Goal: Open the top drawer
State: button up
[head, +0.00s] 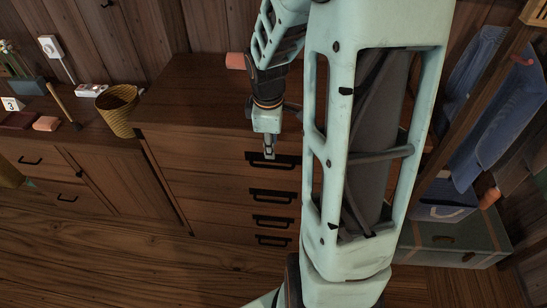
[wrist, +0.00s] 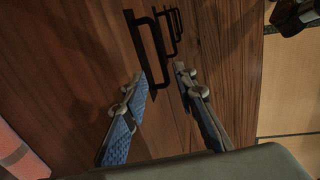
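The wooden dresser's top drawer (head: 210,158) is shut. Its black bar handle (head: 273,165) shows in the head view just beyond my fingertips, and it is also the nearest handle in the wrist view (wrist: 137,50). My gripper (head: 269,153) points down in front of the top drawer, close to this handle. In the wrist view my gripper (wrist: 162,82) has its two fingers apart with nothing held. The handle's near end lies by the left finger; I cannot tell if they touch. My arm hides the dresser's right part.
Lower drawers with black handles (head: 272,196) are stacked below, all shut. A wicker basket (head: 117,112) stands on the cabinet at left. A salmon-coloured object (head: 236,60) lies on the dresser top. A grey-green chest (head: 450,245) sits at right. The floor (head: 90,240) in front is clear.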

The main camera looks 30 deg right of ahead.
aim_at(272, 166)
jog(key=f, duration=0.3)
jog(key=w+f+b, duration=0.1)
jog(key=f, duration=0.2)
jog(key=d+f, duration=0.1)
jog(key=f, duration=0.2)
jog(key=shift+w+f+b, duration=0.25)
jog(key=shift+f+b, duration=0.15)
jog(key=shift+c, duration=0.7)
grip_shut()
